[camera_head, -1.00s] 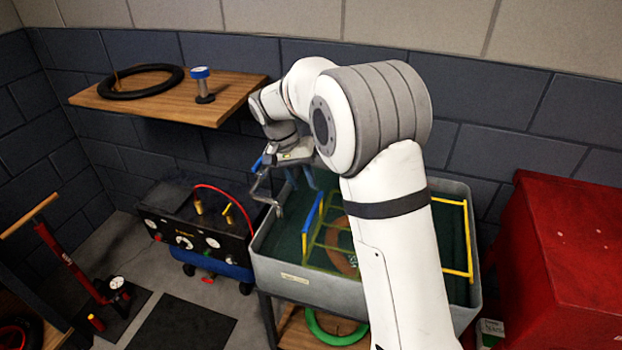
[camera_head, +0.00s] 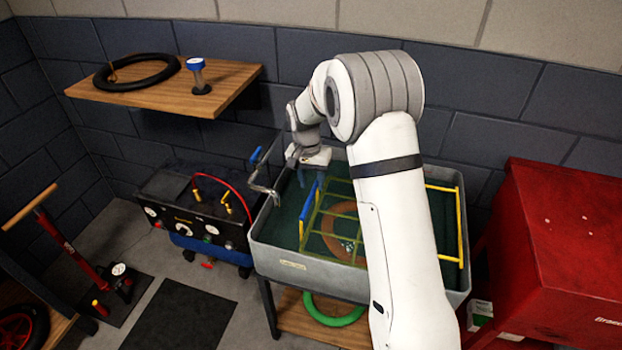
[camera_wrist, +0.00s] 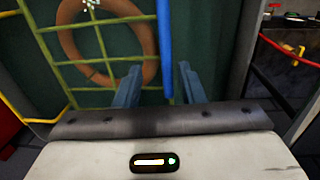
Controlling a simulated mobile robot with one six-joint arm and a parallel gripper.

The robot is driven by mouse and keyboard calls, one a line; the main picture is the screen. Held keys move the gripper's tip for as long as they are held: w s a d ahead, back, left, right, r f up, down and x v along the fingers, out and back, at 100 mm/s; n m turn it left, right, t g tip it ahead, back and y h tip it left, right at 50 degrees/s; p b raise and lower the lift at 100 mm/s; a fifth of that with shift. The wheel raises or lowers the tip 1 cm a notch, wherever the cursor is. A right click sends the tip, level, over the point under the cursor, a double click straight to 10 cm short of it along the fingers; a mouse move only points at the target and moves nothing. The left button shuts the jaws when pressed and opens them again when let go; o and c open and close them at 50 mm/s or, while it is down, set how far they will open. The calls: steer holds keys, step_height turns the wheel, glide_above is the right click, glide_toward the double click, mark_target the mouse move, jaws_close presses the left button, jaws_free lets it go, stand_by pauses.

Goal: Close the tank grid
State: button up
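The tank (camera_head: 352,276) is a grey tub of dark green water. Its yellow grid (camera_head: 335,213) has a blue handle bar (camera_head: 308,205) on the left side. Several grid bars look greenish, as if under water, and lie across an orange-brown ring (camera_head: 343,240). My arm hides the grid's middle. My gripper (camera_wrist: 160,80) is over the tank's back left. In the wrist view its two blue fingers are apart, and the blue handle bar (camera_wrist: 165,40) runs up between them in the picture. I cannot tell whether they touch it or how high they are above it.
A bent grey tap with a blue lever (camera_head: 263,172) rises at the tank's left rim, close to my gripper. A black gauge box (camera_head: 185,218) stands left, a red cabinet (camera_head: 570,240) right. A wooden shelf (camera_head: 230,82) is on the back wall.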

steer(key=shift+c, duration=0.3)
jaws_close()
stand_by(1.1)
steer(key=shift+o, duration=0.3)
jaws_free()
step_height(320, 180, up, 8)
steer(key=shift+w+a+b, duration=0.2)
steer(key=shift+a+b, duration=0.15)
steer(key=shift+a, duration=0.05)
stand_by(0.3)
